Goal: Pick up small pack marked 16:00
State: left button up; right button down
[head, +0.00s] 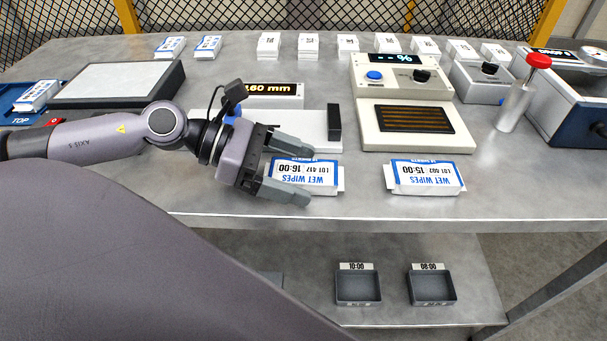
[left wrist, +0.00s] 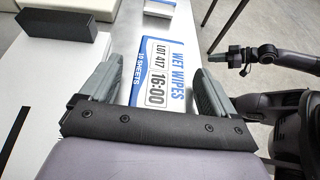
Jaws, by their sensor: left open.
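The small wet wipes pack marked 16:00 (head: 321,176) lies flat on the table near its front edge, its print upside down in the head view. In the left wrist view the pack (left wrist: 162,72) lies between my open fingers, with LOT 417 and 16:00 readable. My left gripper (head: 300,171) is open and empty, its fingers over the left part of the pack. I cannot tell whether the fingers touch it. A second pack marked 15:00 (head: 427,176) lies to the right. My right gripper is not in the head view.
Behind the pack stands a white gauge with a 160 mm display (head: 272,92) and a dark block (head: 334,122). A cream tester (head: 408,112) stands right of it. Several white packs line the back. Grey trays (head: 358,287) sit on the lower shelf.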

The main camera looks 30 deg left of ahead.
pick_arm(q)
jog(key=c, duration=1.1)
